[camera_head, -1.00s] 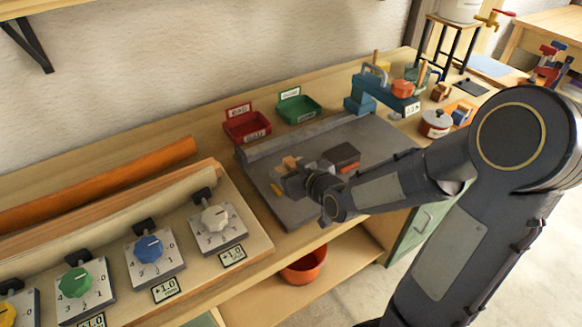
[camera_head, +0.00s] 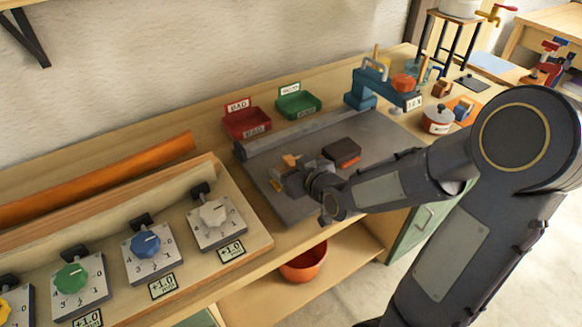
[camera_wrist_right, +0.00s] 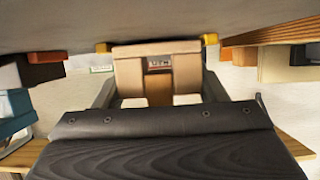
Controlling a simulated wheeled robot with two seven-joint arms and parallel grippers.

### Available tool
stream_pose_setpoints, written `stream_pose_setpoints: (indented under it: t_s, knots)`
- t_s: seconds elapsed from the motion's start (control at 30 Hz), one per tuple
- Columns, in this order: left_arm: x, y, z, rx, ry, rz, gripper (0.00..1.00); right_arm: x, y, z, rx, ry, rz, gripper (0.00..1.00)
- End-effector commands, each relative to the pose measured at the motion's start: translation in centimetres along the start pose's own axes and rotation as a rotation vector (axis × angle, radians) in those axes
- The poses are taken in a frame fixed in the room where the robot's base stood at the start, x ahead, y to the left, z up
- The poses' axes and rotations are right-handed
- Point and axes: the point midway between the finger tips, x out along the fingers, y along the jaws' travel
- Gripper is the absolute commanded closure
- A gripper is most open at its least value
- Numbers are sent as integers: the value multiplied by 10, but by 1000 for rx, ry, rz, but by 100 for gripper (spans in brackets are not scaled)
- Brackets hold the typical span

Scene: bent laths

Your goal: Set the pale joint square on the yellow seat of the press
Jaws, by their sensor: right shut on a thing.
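My right gripper (camera_head: 283,175) is low over the grey board on the bench. It is shut on the pale joint (camera_wrist_right: 157,70), which sits between its two fingers in the right wrist view. In the head view the gripper and wrist hide most of the joint. Small yellow bits (camera_wrist_right: 209,39) show at both sides of the joint; I cannot tell what they belong to. My left gripper is not in view.
A dark block with an orange side (camera_head: 342,150) lies on the grey board (camera_head: 375,135) right beside the gripper. A red tray (camera_head: 247,122) and a green tray (camera_head: 298,105) stand behind. A dial panel (camera_head: 190,262) is at left.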

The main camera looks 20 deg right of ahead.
Motion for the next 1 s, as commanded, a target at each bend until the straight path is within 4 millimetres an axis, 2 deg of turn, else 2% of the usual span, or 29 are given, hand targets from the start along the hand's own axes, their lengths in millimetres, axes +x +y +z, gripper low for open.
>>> stream_pose_setpoints:
  t_s: [0.23,0.27,0.4,0.47,0.77,0.87,1.0]
  knots:
    - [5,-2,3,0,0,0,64,2,0,4,0,1,0,58]
    - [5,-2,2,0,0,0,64,2,0,4,0,1,0,34]
    - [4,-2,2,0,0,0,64,2,0,3,0,1,0,15]
    - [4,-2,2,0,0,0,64,2,0,3,0,1,0,9]
    - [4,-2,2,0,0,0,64,-1,0,4,0,1,1,9]
    - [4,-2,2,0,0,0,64,-10,1,3,0,3,2,9]
    - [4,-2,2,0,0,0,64,-33,1,2,0,5,3,9]
